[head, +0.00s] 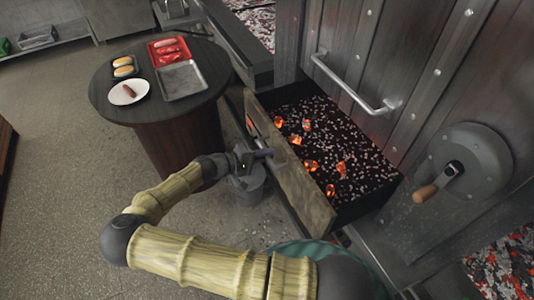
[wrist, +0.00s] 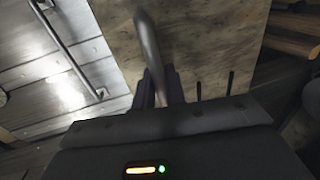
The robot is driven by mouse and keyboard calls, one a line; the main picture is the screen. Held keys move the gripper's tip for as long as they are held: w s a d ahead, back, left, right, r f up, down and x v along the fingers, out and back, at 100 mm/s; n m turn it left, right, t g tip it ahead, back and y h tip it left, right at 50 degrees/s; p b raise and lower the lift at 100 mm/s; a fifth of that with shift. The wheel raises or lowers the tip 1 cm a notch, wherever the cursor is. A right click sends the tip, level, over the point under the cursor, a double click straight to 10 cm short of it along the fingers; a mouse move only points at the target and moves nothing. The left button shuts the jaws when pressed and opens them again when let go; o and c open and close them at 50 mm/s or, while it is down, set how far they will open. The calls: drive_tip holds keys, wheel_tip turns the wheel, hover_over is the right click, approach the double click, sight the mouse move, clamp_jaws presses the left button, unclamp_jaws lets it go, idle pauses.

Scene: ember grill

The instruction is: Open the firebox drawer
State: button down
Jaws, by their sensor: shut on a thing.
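The firebox drawer (head: 290,168) stands pulled out from the metal grill body in the head view. Its inside shows dark ash and several glowing orange coals. Its brownish front panel also fills the upper middle of the wrist view (wrist: 215,40). My gripper (head: 262,155) is at the outer side of that front panel. In the wrist view my gripper (wrist: 160,88) is shut on the drawer's handle (wrist: 148,45), a grey metal bar running up between the two purple-dark fingers. In the head view the handle is mostly hidden by the gripper.
A round dark table (head: 190,110) left of the drawer holds a red tray of meat (head: 168,50), an empty metal tray (head: 181,80), buns and a white plate (head: 128,92). A crank wheel (head: 470,165) with a wooden grip is on the right. Floor at left is clear.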

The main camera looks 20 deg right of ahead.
drive_tip(key=shift+a, duration=0.1)
drive_tip(key=c, duration=1.5)
unclamp_jaws()
drive_tip(key=shift+c, duration=0.2)
drive_tip(key=b+v, duration=0.3)
drive_tip(key=v, duration=1.4)
drive_tip(key=shift+a, duration=0.2)
drive_tip(key=shift+w, duration=0.1)
